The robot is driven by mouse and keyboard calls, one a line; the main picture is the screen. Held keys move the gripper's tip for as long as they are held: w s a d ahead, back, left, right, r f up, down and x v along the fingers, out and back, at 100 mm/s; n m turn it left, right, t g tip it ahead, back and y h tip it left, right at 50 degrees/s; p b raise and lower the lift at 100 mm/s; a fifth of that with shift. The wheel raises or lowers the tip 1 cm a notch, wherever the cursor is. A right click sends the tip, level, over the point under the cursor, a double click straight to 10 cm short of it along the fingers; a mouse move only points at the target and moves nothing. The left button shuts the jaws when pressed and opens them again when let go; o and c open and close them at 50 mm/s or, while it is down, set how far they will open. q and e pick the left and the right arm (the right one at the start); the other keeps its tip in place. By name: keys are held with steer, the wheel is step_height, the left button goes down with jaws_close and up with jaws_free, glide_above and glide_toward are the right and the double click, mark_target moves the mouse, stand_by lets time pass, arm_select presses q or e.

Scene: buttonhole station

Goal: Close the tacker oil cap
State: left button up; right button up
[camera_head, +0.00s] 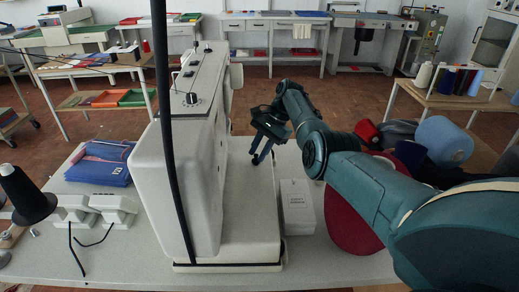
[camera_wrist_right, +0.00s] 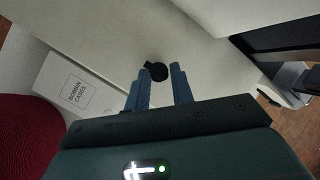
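The tacker (camera_head: 192,150) is a large white machine standing on the light table. A small round black cap (camera_wrist_right: 157,71) with a short tab sits on its pale surface in the right wrist view; I take it as the oil cap. I cannot tell whether it is raised or closed, and I cannot make it out in the head view. My right gripper (camera_head: 259,158) is over the tacker's bed, pointing down. In the wrist view its two blue fingers (camera_wrist_right: 160,76) are apart and empty, with the cap between or just beyond the tips. My left gripper is not in view.
A white box (camera_head: 297,207) marked "bobbin cases" stands right of the tacker, beside a red rounded thing (camera_head: 350,222). A blue cloth stack (camera_head: 104,162) and a black thread cone (camera_head: 26,196) are at left. A thin black pole (camera_head: 166,120) rises before the tacker.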

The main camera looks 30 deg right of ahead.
steer(key=shift+o, duration=1)
steer(key=shift+r, duration=0.1)
steer(key=b+v, duration=0.1)
steer(key=v, duration=1.2)
steer(key=shift+d, duration=0.15)
